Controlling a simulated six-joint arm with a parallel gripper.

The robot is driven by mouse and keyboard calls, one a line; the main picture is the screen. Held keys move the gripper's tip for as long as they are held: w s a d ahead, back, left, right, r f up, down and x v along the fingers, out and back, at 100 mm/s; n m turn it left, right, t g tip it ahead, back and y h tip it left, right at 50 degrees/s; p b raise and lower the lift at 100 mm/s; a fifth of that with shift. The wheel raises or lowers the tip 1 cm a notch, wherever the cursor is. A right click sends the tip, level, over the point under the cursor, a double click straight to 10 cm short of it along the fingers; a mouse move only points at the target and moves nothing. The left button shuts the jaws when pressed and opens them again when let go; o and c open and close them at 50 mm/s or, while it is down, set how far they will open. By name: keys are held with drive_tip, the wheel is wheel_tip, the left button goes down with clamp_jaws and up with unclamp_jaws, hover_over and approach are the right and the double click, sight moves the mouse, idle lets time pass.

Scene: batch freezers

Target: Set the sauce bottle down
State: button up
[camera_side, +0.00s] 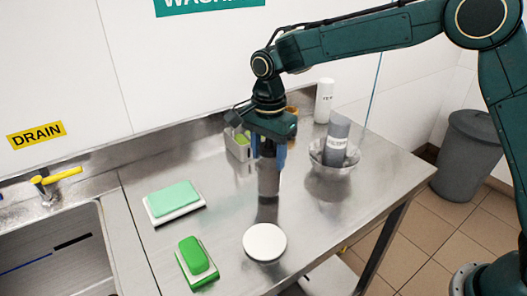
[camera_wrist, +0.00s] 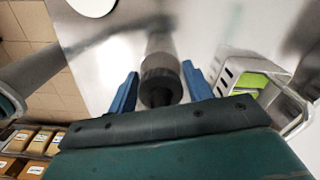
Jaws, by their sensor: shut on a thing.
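My gripper (camera_side: 268,156) points down over the steel counter (camera_side: 215,215), its blue fingers on either side of a dark grey bottle (camera_side: 268,181). It is shut on this bottle, which I take to be the sauce bottle. The bottle is upright, with its base at or just above the counter; I cannot tell whether it touches. In the wrist view the bottle's dark cap (camera_wrist: 160,82) shows between the fingers. No label is readable on it.
A clear bowl (camera_side: 330,168) holding a grey labelled bottle (camera_side: 337,140) stands to the right. A white bottle (camera_side: 324,100) stands behind it. A round white disc (camera_side: 264,243) and green pads (camera_side: 174,197) lie in front and left.

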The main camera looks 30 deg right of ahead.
drive_tip(key=shift+f, duration=0.55)
drive_tip(key=o, duration=1.5)
drive_tip(key=shift+f, duration=0.15)
drive_tip(key=shift+c, duration=0.2)
wheel_tip(320, 180, up, 12)
drive_tip(key=shift+r, duration=0.2)
